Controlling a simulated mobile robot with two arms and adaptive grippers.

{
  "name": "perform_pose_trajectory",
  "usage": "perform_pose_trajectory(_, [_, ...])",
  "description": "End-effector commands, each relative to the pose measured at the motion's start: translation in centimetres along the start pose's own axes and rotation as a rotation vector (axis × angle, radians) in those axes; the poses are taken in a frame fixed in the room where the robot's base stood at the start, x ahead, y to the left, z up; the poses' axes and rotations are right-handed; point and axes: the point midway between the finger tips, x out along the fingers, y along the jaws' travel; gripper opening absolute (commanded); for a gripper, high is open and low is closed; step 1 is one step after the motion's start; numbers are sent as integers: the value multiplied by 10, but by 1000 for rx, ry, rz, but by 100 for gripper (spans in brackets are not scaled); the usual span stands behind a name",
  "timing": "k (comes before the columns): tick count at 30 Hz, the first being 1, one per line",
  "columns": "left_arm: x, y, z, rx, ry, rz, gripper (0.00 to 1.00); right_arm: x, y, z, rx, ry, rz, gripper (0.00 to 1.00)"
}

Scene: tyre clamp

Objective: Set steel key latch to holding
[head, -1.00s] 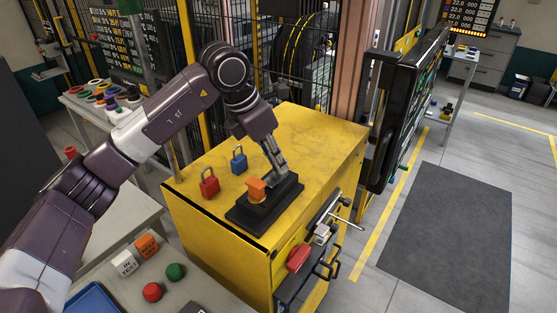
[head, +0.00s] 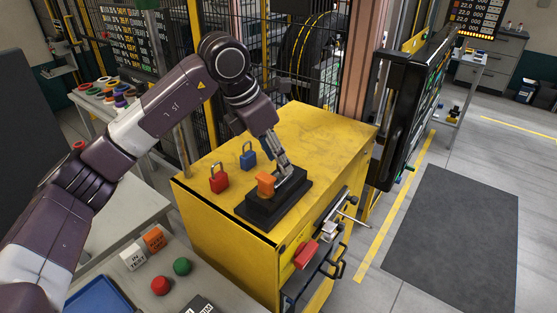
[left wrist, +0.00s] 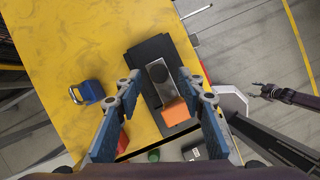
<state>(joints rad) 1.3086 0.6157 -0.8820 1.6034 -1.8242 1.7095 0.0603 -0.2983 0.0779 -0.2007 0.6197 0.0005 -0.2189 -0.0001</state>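A black base (head: 258,209) lies on the yellow cabinet (head: 325,130). On it is a steel plate-like part, apparently the key latch, with an orange block (head: 266,184) at its near end. In the left wrist view the steel part (left wrist: 171,88) shows with a dark round spot on it, and the orange block (left wrist: 175,112) below. My left gripper (head: 284,170) is over the steel part. In the left wrist view its fingers (left wrist: 162,84) are apart on either side; contact cannot be told. My right gripper (left wrist: 262,90) shows small at the right, away from the cabinet.
A red padlock (head: 219,181) and a blue padlock (head: 248,157) stand on the cabinet left of the base. A red handle (head: 306,254) and a lever stick out of its front. A black panel (head: 405,115) stands to the right. Red and green buttons lie on the near bench.

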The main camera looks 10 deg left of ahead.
Motion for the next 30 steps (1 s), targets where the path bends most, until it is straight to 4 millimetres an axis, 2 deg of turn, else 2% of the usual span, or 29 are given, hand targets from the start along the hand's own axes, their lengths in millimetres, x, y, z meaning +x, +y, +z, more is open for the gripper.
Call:
perform_pose_trajectory(9, [-68, 1, 0, 0, -3, 4, 36, 0, 1, 2, 0, -3, 2, 50])
perform_pose_trajectory(15, [-97, 0, -1, 0, 0, 2, 36, 0, 2, 2, 0, -3, 2, 50])
perform_pose_trajectory(20, [-106, 0, -1, 0, 1, 1, 36, 0, 2, 2, 0, -3, 2, 50])
perform_pose_trajectory(30, [-106, 0, -1, 0, 1, 0, 36, 0, 2, 2, 0, -3, 2, 50])
